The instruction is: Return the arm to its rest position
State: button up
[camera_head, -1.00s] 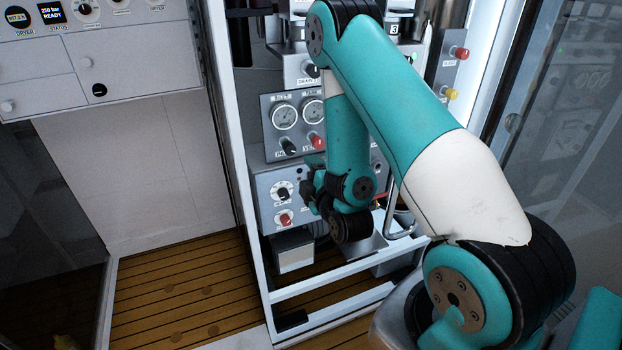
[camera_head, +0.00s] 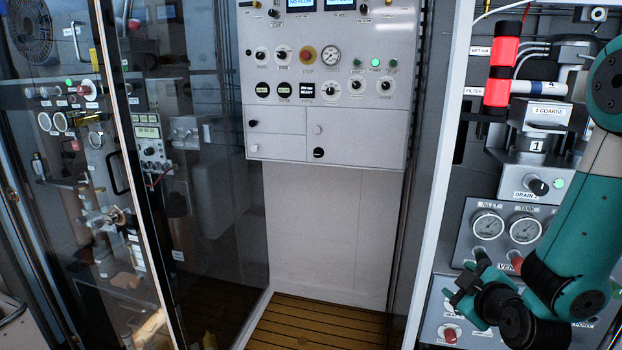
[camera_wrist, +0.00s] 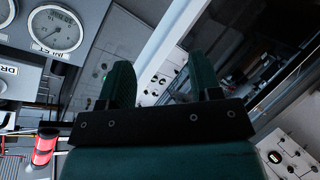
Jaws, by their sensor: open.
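My teal and white arm (camera_head: 585,235) hangs down at the right side of the head view, in front of the fill panel (camera_head: 455,215). My gripper (camera_head: 462,288) is at its lower end, small and dark, by the lower controls beneath the gauges. Its jaw gap is hard to see there. In the wrist view my gripper (camera_wrist: 162,82) shows two teal fingers standing apart with nothing between them. A pressure gauge (camera_wrist: 57,30) is at the upper left of that view. I cannot tell whether the gripper touches the panel.
A red and black cylinder (camera_head: 502,65) stands beside the filter unit (camera_head: 540,115). A white frame post (camera_head: 445,170) edges the panel. A grey control cabinet (camera_head: 325,90) hangs at centre, above bare wooden floor (camera_head: 320,325). A dark glass partition (camera_head: 205,190) stands at left.

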jog(key=s+a+r+m+g+y, duration=0.1)
jog(key=s+a+r+g+y, duration=0.1)
jog(key=s+a+r+g, duration=0.3)
jog(key=s+a+r+m+g+y, duration=0.1)
jog(key=s+a+r+y, duration=0.15)
jog(key=a, duration=0.55)
jog(key=s+a+r+g, duration=0.1)
jog(key=s+r+g, duration=0.2)
jog(key=s, duration=0.6)
jog(key=s+a+r+g, duration=0.1)
jog(key=s+g, duration=0.3)
jog(key=s, duration=0.4)
jog(key=shift+s+a+r, duration=0.2)
jog(key=shift+s+r, duration=0.2)
jog(key=shift+r, duration=0.5)
